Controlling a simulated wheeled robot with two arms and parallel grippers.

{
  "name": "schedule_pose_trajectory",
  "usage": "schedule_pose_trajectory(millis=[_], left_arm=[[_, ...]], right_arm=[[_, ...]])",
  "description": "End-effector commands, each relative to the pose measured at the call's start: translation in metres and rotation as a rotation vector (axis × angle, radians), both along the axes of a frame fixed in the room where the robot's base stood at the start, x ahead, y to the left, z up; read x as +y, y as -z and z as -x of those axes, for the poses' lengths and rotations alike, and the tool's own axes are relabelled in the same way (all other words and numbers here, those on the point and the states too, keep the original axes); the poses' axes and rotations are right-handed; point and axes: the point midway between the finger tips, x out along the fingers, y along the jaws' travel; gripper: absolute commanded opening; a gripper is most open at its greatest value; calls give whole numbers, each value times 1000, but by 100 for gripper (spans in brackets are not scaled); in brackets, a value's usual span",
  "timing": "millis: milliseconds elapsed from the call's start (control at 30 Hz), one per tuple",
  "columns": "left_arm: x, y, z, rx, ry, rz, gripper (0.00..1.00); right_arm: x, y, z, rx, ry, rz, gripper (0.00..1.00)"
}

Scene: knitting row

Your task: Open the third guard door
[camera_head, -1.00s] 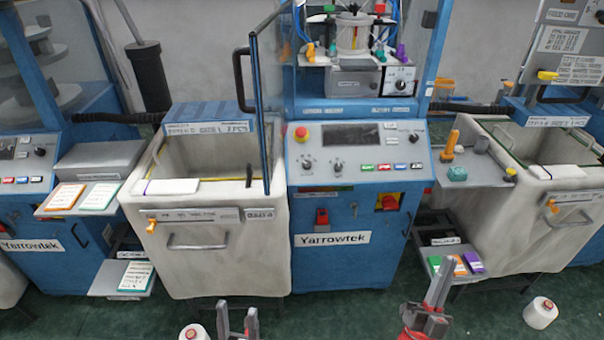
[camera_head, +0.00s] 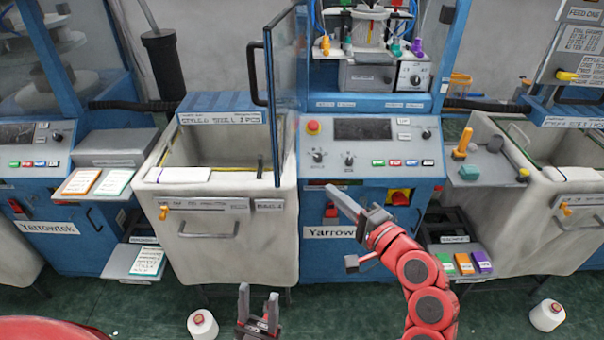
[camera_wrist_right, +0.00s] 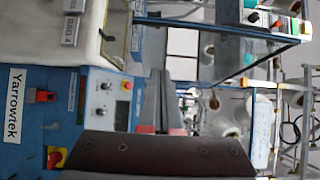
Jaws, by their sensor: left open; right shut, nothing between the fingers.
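A clear guard door (camera_head: 285,95) with a blue frame and a black handle (camera_head: 257,74) is on the middle machine in the head view. It stands swung out at the machine's left side, leaving the front opening uncovered. No number on the door is readable. My right gripper (camera_head: 335,194) is shut and empty in front of the machine's control panel, below and right of the door, apart from the handle. Its closed fingers show in the right wrist view (camera_wrist_right: 158,100). My left gripper (camera_head: 258,298) is open and empty, low in front of the grey bin.
The middle machine's control panel (camera_head: 368,148) has a red stop button (camera_head: 313,127). A grey bin (camera_head: 214,255) stands under the door. White yarn cones stand on the floor, one (camera_head: 202,324) beside my left gripper. A shelf (camera_head: 463,262) juts out at right.

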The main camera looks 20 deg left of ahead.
Motion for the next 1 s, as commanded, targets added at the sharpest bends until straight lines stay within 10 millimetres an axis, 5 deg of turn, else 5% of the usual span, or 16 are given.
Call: schedule_pose_trajectory(millis=[600, 1000], left_arm=[[0, -45, 0, 0, 0, 0, 50], [0, -62, 0, 0, 0, 0, 50]], right_arm=[[82, -4, -61, 2, -4, 3, 0], [116, 0, -56, 0, -1, 2, 0]])
